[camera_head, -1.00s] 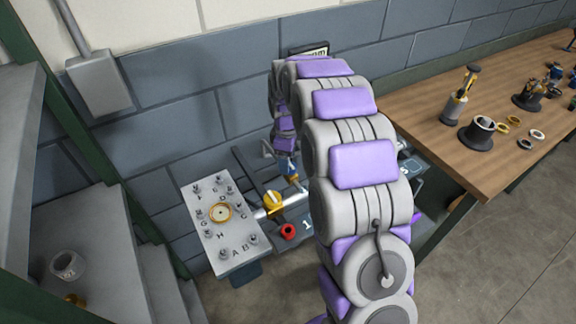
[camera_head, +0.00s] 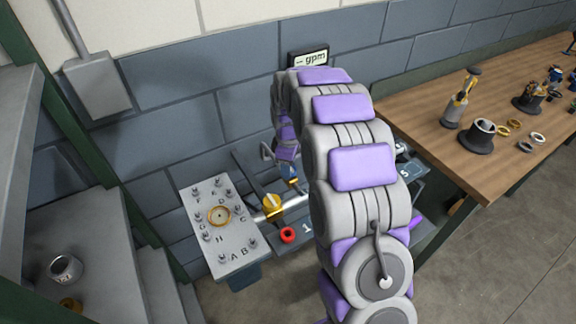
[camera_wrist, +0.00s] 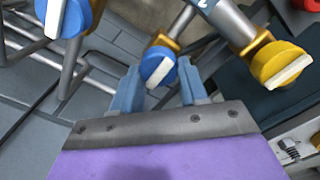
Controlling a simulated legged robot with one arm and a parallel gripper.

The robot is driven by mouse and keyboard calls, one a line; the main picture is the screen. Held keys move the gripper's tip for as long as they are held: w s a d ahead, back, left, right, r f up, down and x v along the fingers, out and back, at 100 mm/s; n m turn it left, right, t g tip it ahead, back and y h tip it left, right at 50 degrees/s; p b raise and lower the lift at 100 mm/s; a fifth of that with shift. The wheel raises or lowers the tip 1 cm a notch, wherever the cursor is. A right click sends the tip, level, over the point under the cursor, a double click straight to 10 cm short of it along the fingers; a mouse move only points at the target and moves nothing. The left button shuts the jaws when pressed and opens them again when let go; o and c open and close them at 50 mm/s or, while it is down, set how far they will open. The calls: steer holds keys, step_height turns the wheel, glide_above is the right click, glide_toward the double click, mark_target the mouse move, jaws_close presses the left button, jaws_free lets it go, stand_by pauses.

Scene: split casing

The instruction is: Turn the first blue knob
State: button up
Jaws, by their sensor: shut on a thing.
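A blue knob (camera_wrist: 158,68) with a tilted white bar on its face sits on a brass-coloured valve body in the wrist view. My gripper (camera_wrist: 161,86) has its two blue-grey fingers on either side of this knob and is shut on it. A second blue knob (camera_wrist: 68,16) with a white bar is at the top left of that view. In the head view a bit of blue (camera_head: 289,171) shows below my wrist, and my arm hides most of the gripper and the knobs.
A yellow knob (camera_wrist: 280,64) is to the right on the pipework; it also shows in the head view (camera_head: 274,203). A red round part (camera_head: 288,235) is below it. A lettered grey panel (camera_head: 222,235) stands left. A gpm display (camera_head: 311,59) hangs behind; a wooden bench (camera_head: 440,157) is right.

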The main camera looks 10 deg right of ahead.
steer(key=shift+s+d, duration=0.1)
steer(key=shift+d, duration=0.15)
steer(key=shift+c, duration=1.3)
steer(key=shift+m+p, duration=0.4)
steer(key=shift+p, duration=0.05)
steer(key=m+p, duration=0.2)
steer(key=p, duration=0.1)
steer(key=shift+r+m, duration=0.1)
steer(key=shift+m, duration=0.3)
steer(key=m+p, duration=0.3)
steer(key=m, duration=0.1)
steer(key=shift+m, duration=0.3)
steer(key=m+p, duration=0.3)
steer(key=m, duration=0.1)
steer(key=shift+s, duration=0.1)
steer(key=m, duration=0.1)
steer(key=m+p, duration=0.1)
steer(key=m, duration=0.3)
steer(key=shift+f+p, duration=0.25)
steer(key=shift+p, duration=0.1)
steer(key=shift+m, duration=0.5)
